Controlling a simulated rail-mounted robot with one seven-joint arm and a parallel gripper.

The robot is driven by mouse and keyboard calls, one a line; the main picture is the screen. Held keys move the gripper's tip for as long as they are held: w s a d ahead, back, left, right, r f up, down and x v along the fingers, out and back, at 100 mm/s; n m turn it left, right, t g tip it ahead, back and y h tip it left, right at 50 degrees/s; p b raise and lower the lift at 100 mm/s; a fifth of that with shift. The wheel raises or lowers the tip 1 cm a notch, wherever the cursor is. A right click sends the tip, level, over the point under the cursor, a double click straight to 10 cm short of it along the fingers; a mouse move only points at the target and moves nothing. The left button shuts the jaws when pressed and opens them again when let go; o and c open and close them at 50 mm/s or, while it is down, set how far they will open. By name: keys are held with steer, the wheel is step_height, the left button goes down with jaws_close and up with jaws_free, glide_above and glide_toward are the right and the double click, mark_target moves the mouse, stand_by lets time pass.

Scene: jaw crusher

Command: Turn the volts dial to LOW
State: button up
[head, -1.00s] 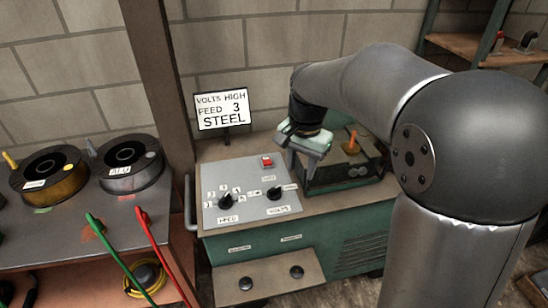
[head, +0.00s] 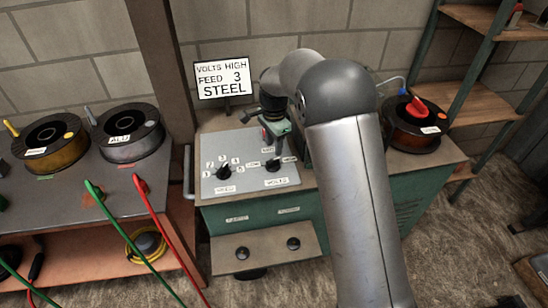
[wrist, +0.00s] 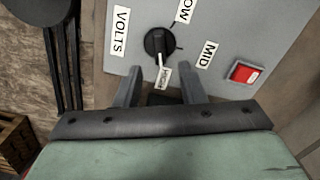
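The volts dial (head: 272,166) is a black knob on the grey panel (head: 235,188) of the green machine. In the wrist view the dial (wrist: 158,43) has a white pointer aimed at the small label nearest my gripper, which looks like HIGH. The LOW label (wrist: 184,10) and MID label (wrist: 207,55) lie farther off and to the right. My gripper (wrist: 160,74) is open and empty. Its two fingers point towards the dial, which lies just beyond and between the tips, apart from them. In the head view my gripper (head: 272,135) is above the dial, partly hidden.
A red switch (wrist: 244,72) sits right of the dial. The feed dial (head: 222,172) is on the panel's left. A sign (head: 222,82) reads VOLTS HIGH, FEED 3, STEEL. A spool with a red handle (head: 417,108) stands on the machine's right. Cables (head: 155,235) hang at left.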

mark_target(274, 160)
step_height(274, 160, down, 7)
steer(key=shift+r, duration=0.1)
stand_by(0.3)
jaws_close()
